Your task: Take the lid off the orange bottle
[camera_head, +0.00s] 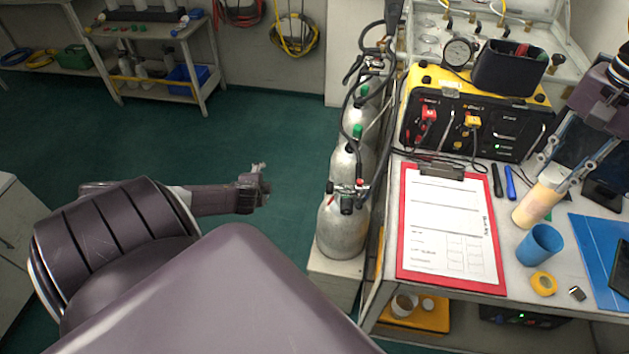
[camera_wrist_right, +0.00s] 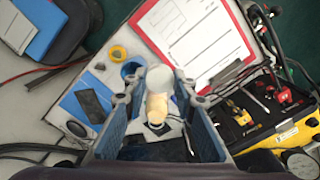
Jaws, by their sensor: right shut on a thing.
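The orange bottle (camera_head: 533,207), pale orange and cream, is at the right side of the workbench, behind the blue cup. It also shows in the right wrist view (camera_wrist_right: 157,104), between my fingers. My right gripper (camera_head: 560,168) comes down from the upper right and is shut on the bottle's upper end. Whether the base touches the bench is unclear. My left gripper (camera_head: 262,187) is over the floor, far from the bench; its finger opening is too small to tell.
The blue cup (camera_head: 540,245), a yellow ring (camera_head: 543,283) and a small metal piece (camera_head: 577,294) are close in front. A red clipboard (camera_head: 403,240) lies left, with two markers (camera_head: 510,182) beside it. The yellow-black air panel (camera_head: 520,135) is behind. Gas cylinders (camera_head: 342,230) stand left.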

